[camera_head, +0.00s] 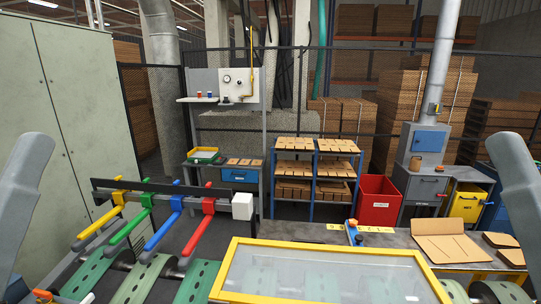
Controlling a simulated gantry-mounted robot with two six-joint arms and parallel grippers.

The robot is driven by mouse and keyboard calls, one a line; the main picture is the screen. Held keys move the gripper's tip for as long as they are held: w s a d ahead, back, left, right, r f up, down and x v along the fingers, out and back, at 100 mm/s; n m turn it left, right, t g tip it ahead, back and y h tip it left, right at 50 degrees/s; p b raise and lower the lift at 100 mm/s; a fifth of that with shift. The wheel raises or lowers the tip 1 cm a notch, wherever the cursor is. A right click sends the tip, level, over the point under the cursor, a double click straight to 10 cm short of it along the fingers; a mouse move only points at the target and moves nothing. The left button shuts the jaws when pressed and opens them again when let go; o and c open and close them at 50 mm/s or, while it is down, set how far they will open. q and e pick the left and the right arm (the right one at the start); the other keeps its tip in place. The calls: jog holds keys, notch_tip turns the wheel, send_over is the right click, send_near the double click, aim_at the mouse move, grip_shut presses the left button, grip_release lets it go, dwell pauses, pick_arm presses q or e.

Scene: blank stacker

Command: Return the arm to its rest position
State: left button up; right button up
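A grey link of my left arm (28,185) rises at the left edge. A grey link of my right arm (522,195) rises at the right edge. Both stand apart from the equipment in front, one on each side of the picture. Neither gripper's fingers show in the head view, so whether they hold anything is hidden.
A yellow-framed clear panel (330,272) lies front centre. Beside it are coloured clamp bars (168,226) above green slats (145,278). A table at right bears brown flat blanks (447,240). A blank-filled rack (313,178) and red bin (378,203) stand behind.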

pick_arm(q)
notch_tip(320, 180, up, 6)
jog(key=p, duration=0.3)
jog(key=shift+r, duration=0.15)
pick_arm(e)
notch_tip(320, 180, up, 6)
